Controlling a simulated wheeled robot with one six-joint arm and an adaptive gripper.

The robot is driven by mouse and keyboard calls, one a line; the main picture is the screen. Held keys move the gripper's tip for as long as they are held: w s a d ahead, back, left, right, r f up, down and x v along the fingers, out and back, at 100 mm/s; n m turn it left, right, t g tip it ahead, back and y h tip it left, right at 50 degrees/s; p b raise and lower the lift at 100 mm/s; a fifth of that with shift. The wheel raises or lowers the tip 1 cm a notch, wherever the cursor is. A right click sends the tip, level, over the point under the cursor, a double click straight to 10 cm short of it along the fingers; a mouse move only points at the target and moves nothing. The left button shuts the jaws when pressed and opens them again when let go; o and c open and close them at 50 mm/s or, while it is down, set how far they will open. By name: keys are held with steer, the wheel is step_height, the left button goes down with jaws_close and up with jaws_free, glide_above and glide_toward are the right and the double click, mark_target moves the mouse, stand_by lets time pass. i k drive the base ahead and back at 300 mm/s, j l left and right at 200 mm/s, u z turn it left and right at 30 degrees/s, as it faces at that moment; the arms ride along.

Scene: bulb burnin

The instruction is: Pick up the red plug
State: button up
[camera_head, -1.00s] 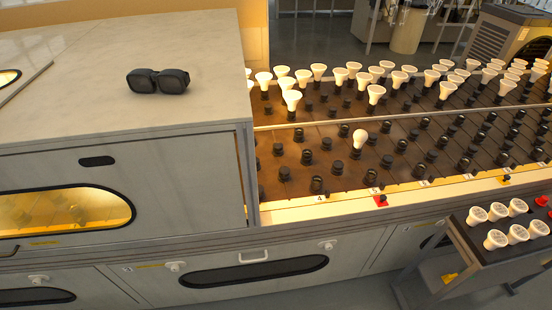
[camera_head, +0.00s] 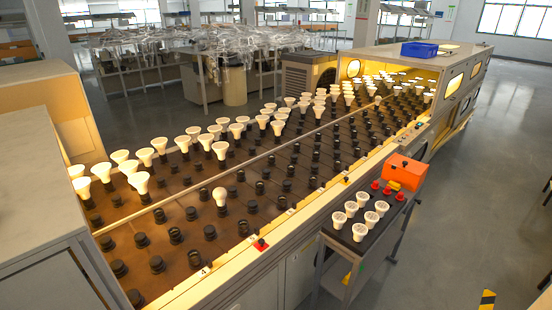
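Several small red plugs stand on the dark top of the cart (camera_head: 330,232), behind the white bulbs. One red plug (camera_head: 375,185) is at the left, another (camera_head: 387,190) is in the middle, and one more (camera_head: 399,197) is at the right, near the orange box. My gripper is not in view.
Several white bulbs (camera_head: 361,231) stand on the cart's near part. An orange box (camera_head: 405,172) and a small yellow item (camera_head: 394,185) are at its far end. The long socket bench (camera_head: 215,268) runs along the cart's left. Open grey floor (camera_head: 470,200) lies to its right.

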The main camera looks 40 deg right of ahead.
mark_target(375, 185)
steer(key=z, duration=1.6)
